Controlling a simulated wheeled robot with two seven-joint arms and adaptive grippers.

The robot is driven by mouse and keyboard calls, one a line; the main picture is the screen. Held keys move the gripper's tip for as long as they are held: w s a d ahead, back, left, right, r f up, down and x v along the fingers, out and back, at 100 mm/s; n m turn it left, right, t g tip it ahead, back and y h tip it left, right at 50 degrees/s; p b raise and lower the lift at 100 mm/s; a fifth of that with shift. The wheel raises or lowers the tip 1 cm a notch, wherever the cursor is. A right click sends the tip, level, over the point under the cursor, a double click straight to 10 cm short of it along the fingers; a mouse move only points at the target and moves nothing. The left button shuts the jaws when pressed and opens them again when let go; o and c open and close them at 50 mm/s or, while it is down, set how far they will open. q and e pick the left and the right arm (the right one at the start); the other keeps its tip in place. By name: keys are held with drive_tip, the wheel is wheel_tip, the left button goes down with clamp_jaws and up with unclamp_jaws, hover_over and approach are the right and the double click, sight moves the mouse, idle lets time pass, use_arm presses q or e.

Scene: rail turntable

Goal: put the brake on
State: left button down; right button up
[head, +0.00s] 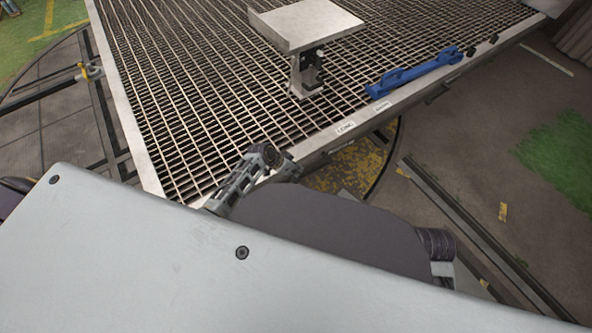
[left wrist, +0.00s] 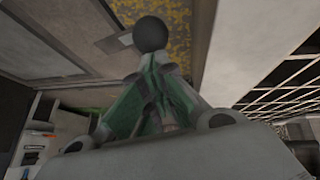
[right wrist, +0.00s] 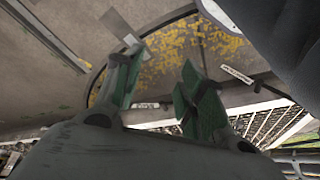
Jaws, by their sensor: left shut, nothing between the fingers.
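A round black knob (left wrist: 152,33) shows just beyond the fingertips. It looks like a lever's knob, and I cannot tell whether the fingers touch it. Two small white labels, one of them here (head: 345,127), sit on the platform's edge rail. My right gripper (right wrist: 160,70) is open and empty in the right wrist view, with its two green-padded fingers well apart.
A plate on a short post (head: 305,25) stands on the grating. A blue bar (head: 415,74) lies along the platform's right edge. Yellow-marked floor (head: 350,170) shows below the edge, and a rail (head: 480,235) runs across the floor at right.

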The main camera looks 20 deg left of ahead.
use_arm(q)
drive_tip(key=shift+s+a+f+b, duration=0.15)
drive_tip(key=shift+s+f+b, duration=0.05)
drive_tip(key=shift+f+b, duration=0.45)
drive_tip(key=shift+s+a+f+t+h+b, duration=0.1)
drive_tip(key=shift+f+t+h+b, duration=0.15)
drive_tip(key=shift+f, duration=0.2)
drive_tip(key=shift+s+a+f+t+h+b, duration=0.15)
drive_tip(key=shift+f+t+b, duration=0.1)
drive_tip(key=shift+f+b, duration=0.15)
drive_tip(key=shift+f, duration=0.65)
drive_tip(key=shift+s, duration=0.1)
use_arm(e)
drive_tip(key=f, duration=0.1)
drive_tip(key=a+f, duration=0.1)
drive_tip(key=t+y, duration=0.1)
drive_tip(key=shift+w+a+f, duration=0.35)
drive_tip(key=shift+f, duration=0.05)
use_arm(q)
drive_tip(key=shift+r, duration=0.15)
use_arm(e)
drive_tip(key=shift+d+r, duration=0.1)
